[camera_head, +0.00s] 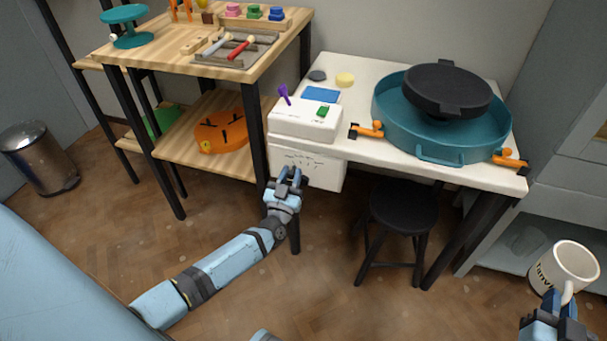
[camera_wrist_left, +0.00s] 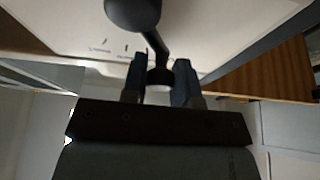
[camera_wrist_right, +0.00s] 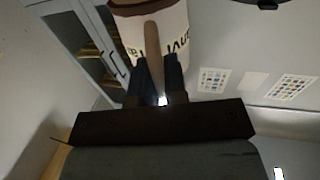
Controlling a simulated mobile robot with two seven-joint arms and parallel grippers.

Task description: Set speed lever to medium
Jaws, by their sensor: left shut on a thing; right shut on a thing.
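The speed lever (camera_wrist_left: 150,40) shows in the left wrist view as a dark stem with a round knob, in front of a white panel with small dark marks. My left gripper (camera_head: 291,176) is shut on the lever's stem, at the white box (camera_head: 315,170) under the table's left end. In the head view the gripper hides most of the lever, and its setting cannot be read. My right gripper (camera_head: 556,300) is shut on the handle of a white mug (camera_head: 563,268) with dark lettering; the mug also shows in the right wrist view (camera_wrist_right: 170,40).
The white table (camera_head: 375,148) carries a teal basin (camera_head: 440,140) with a black wheel (camera_head: 447,88) and orange clamps, a white control unit (camera_head: 305,120), a blue pad and a yellow sponge. A black stool (camera_head: 404,208) stands below. A wooden shelf (camera_head: 205,165) is at left.

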